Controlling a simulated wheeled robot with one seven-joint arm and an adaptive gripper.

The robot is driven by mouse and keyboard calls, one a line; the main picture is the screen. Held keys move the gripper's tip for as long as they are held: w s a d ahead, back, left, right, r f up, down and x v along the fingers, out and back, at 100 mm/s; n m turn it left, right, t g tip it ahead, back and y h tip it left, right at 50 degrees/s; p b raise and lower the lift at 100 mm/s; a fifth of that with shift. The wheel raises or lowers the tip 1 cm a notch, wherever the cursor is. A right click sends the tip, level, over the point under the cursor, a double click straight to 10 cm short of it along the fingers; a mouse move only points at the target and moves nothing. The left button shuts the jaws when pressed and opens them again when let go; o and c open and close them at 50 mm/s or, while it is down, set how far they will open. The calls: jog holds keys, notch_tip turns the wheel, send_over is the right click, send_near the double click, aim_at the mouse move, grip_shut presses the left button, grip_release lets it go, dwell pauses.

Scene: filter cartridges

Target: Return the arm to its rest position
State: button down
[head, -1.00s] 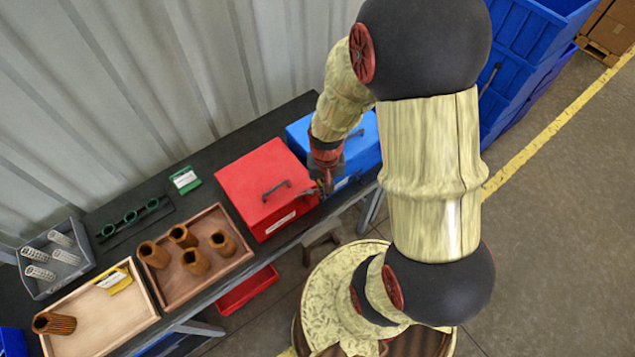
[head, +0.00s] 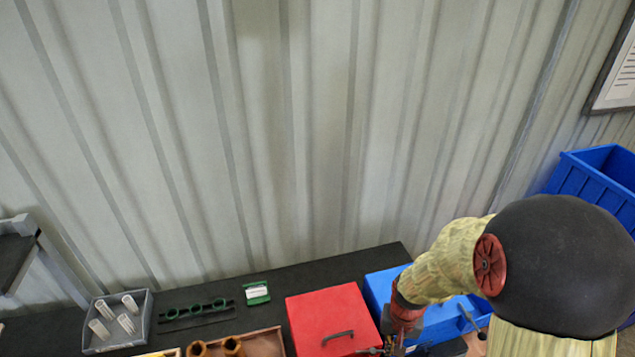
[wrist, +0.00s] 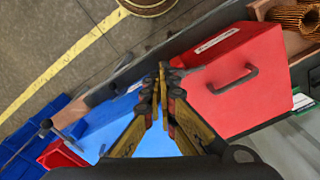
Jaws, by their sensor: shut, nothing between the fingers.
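My gripper (wrist: 163,82) is shut and empty in the wrist view, its fingertips together. It hangs above the gap between the red box (wrist: 240,85) and the blue box (wrist: 112,120). In the head view my arm reaches in from the right, and my gripper (head: 392,346) is near the bottom edge, partly cut off, beside the right side of the red box (head: 325,312) and in front of the blue box (head: 440,318). The red box's lid is shut, with a dark handle on it.
A grey tray (head: 147,334) with several white mesh cylinders stands on the dark bench at left. A green ring rack (head: 195,312) and green card (head: 257,293) lie beside it. Brown cartridges (head: 233,345) stand in a wooden tray. A corrugated wall rises behind; blue bins (head: 600,180) stand right.

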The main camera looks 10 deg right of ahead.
jog(key=s+a+r+n+t+b, duration=0.2)
jog(key=a+r+b, duration=0.3)
jog(key=b, duration=0.4)
jog(key=s+a+r+n+t+b, duration=0.3)
jog(key=a+r+b, duration=0.2)
jog(key=r+b, duration=0.2)
jog(key=b, duration=0.2)
jog(key=shift+s+r+n+t+b, duration=0.2)
jog(key=shift+r+n+t+b, duration=0.05)
jog(key=shift+n+t+b, duration=0.05)
jog(key=shift+r, duration=0.15)
